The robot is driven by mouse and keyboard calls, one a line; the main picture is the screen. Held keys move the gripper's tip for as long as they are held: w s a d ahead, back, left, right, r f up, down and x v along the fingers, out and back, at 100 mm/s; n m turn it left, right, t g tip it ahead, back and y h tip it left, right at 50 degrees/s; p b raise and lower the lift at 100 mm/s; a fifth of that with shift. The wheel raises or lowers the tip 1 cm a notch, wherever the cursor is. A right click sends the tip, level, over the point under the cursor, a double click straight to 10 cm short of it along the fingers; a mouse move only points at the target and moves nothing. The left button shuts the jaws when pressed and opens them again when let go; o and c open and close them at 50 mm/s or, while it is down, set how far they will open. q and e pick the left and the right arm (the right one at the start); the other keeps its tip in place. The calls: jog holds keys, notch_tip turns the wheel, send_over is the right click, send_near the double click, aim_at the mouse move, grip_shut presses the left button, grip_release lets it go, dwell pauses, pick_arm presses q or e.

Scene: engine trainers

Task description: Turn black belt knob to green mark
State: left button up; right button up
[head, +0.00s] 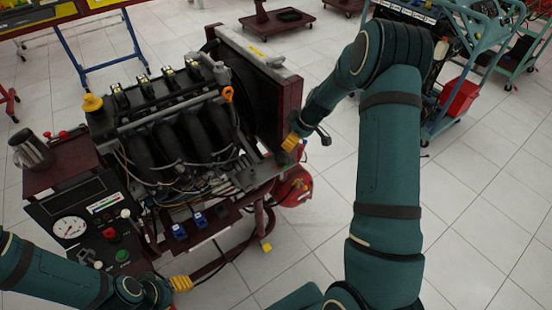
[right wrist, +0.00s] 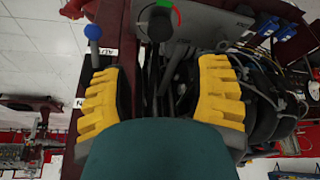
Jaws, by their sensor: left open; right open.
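The black knob (right wrist: 160,27) shows at the top middle of the right wrist view, on a grey plate (right wrist: 205,20). A red and green arc mark (right wrist: 174,14) curves beside its top right. The knob's pointing direction is hard to make out. My right gripper (right wrist: 160,88) is open, its yellow fingers apart, with the knob beyond and between them, not touching. In the head view my right gripper (head: 291,143) is at the right end of the engine; the knob cannot be picked out there. My left gripper (head: 181,284) is open at the lower left, near the control panel.
The engine trainer (head: 180,140) has a control panel with a gauge (head: 70,228) and green button (head: 122,255). A blue-tipped lever (right wrist: 93,33) stands left of the knob. A red container (head: 297,188) sits below.

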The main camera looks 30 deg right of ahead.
aim_at(281, 156)
jog(key=b+x, duration=0.1)
jog(key=x, duration=1.1)
jog(key=shift+a+f+b, duration=0.1)
jog(key=shift+b, duration=0.3)
jog(key=c, duration=1)
